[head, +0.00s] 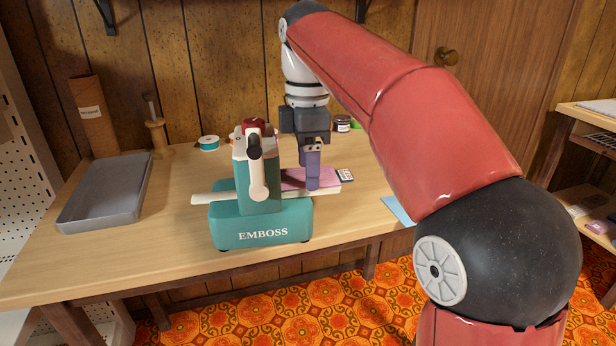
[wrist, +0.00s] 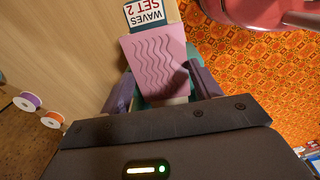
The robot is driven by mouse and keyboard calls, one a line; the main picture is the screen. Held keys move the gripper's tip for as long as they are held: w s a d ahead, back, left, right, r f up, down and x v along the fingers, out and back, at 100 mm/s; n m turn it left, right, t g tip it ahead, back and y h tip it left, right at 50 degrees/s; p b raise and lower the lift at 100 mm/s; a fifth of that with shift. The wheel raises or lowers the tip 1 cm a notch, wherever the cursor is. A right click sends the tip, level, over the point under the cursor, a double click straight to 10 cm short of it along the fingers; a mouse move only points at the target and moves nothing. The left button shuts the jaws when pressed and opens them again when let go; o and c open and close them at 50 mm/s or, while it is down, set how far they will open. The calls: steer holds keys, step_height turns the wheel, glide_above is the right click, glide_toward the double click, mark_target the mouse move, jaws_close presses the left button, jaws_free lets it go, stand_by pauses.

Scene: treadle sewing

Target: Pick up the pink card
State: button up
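The pink card (head: 294,179) lies on the white plate (head: 327,191) of the teal embossing machine (head: 262,222). The wrist view shows raised wavy lines on the card (wrist: 158,62). My gripper (head: 312,186) is lowered at the card, just right of the machine's head. In the wrist view its two fingers (wrist: 160,72) stand wide apart, one at each long side of the card. The gripper looks open; whether either finger touches the card's edge I cannot tell. The near end of the card is partly hidden by the gripper body.
A label reading "WAVES SET 2" (wrist: 148,12) lies beside the card's far end. A grey tray (head: 106,194) is at the table's left. A light blue sheet (head: 397,209) lies near the right edge.

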steer(key=c, duration=0.4)
steer(key=shift+o, duration=0.2)
